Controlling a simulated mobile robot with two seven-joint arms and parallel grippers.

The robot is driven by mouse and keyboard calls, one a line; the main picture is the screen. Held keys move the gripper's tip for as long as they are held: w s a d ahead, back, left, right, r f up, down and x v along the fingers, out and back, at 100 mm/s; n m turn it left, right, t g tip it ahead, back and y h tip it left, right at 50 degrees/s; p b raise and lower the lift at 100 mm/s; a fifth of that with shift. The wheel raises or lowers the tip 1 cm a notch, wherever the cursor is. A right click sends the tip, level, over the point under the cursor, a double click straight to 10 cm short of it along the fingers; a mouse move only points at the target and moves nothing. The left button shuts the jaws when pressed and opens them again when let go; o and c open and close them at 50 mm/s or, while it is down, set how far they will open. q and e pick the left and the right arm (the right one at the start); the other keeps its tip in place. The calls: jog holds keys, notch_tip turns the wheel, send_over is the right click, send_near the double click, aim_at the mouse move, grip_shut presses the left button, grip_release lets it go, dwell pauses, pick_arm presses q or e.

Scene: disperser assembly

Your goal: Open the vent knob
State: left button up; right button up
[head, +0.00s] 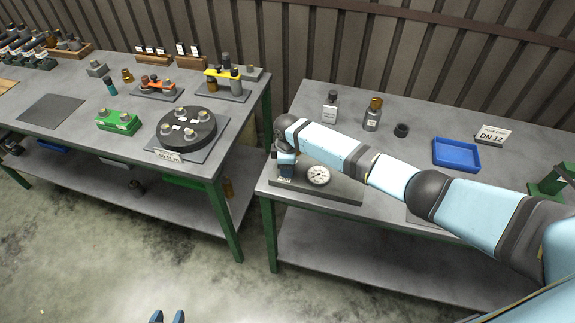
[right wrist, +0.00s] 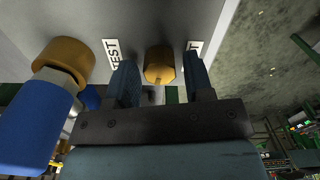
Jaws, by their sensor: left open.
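A brass knob (right wrist: 160,65) sits on a grey plate in the right wrist view, between the two blue fingers of my right gripper (right wrist: 161,80). The fingers are spread, with a visible gap on each side of the knob. I cannot read a vent label on it. One white label (right wrist: 112,51) reads "TEST"; another is partly hidden by the right finger. In the head view my right arm reaches over a board with a round gauge (head: 318,176), and its hand hides the knob. My left gripper (head: 168,317) is open and empty at the bottom edge, over the floor.
Floor lies between the tables.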

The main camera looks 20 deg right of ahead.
jog(key=shift+o, duration=0.5)
notch_tip(320, 180, up, 14)
jog(key=b, duration=0.1)
jog(key=shift+f, duration=0.1)
dwell(0.4)
jog(key=s+a+f+m+t+y, duration=0.2)
jog(key=s+a+f, duration=0.2)
jog(key=s+f, duration=0.4)
jog(key=s+a+f+m+t+y, duration=0.2)
jog(key=s+a+f+t, duration=0.1)
jog(key=s+f, duration=0.45)
jog(key=s+d+m+t, duration=0.3)
jog(key=s, duration=0.6)
jog(key=s+d+m+t, duration=0.3)
jog(key=s+d, duration=0.1)
jog(key=s, duration=0.6)
jog(key=shift+s+d+r+m+h, duration=0.2)
jog(key=shift+m+h, duration=0.2)
